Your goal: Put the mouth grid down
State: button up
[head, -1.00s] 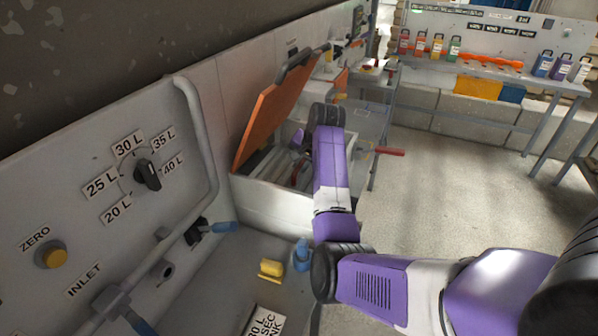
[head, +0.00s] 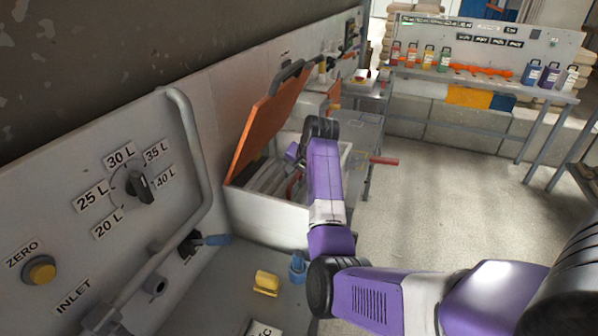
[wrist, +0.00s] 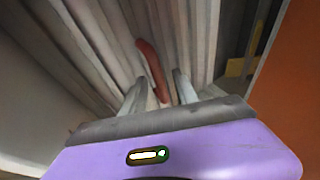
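Parallel grey bars (head: 262,178), which look like the mouth grid, lie inside the white box under the raised orange lid (head: 268,125). I cannot tell how high the bars sit. They fill much of the wrist view (wrist: 195,40). A curved red handle (wrist: 150,62) stands out among them and also shows in the head view (head: 294,187). My gripper (head: 294,156) reaches into the box mouth. In the wrist view its two grey fingers (wrist: 158,84) are apart, with the red handle between or just beyond them. I cannot tell whether they touch it.
The orange lid stands close on the right in the wrist view (wrist: 295,90). A control panel (head: 70,190) with a dial is at the left. A yellow part (head: 266,283) and a blue part (head: 298,266) stand in front of the box. The floor (head: 450,210) at right is clear.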

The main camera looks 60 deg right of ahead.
jog(key=b+v, duration=0.1)
jog(key=v, duration=1)
jog(key=shift+s+r, duration=0.25)
jog(key=shift+r, duration=0.1)
jog(key=shift+a, duration=0.1)
notch_tip(320, 180, up, 6)
jog(key=n+t+h, duration=0.4)
jog(key=t+h, duration=0.1)
jog(key=h, duration=0.3)
send_over(299, 192)
jog(key=s+a+f+n+t+y, duration=0.1)
jog(key=s+a+f+n+t, duration=0.15)
jog(key=a, duration=0.65)
jog(key=s+a+f+n+t+y, duration=0.15)
jog(key=a+n, duration=0.25)
jog(key=a, duration=0.4)
jog(key=s+a+f+n+t+y, duration=0.1)
jog(key=s+a+f+n+t, duration=0.15)
jog(key=a, duration=0.65)
jog(key=s+a+f+n+y, duration=0.2)
jog(key=s+a+f+y, duration=0.1)
jog(key=s+a, duration=0.7)
jog(key=s+a+f+n+g+y, duration=0.1)
jog(key=s+a+f+n+y, duration=0.2)
jog(key=s+a, duration=0.8)
jog(key=shift+s+a+f+y+b, duration=0.15)
jog(key=shift+s+f+y+b, duration=0.25)
jog(key=shift+s+y, duration=0.5)
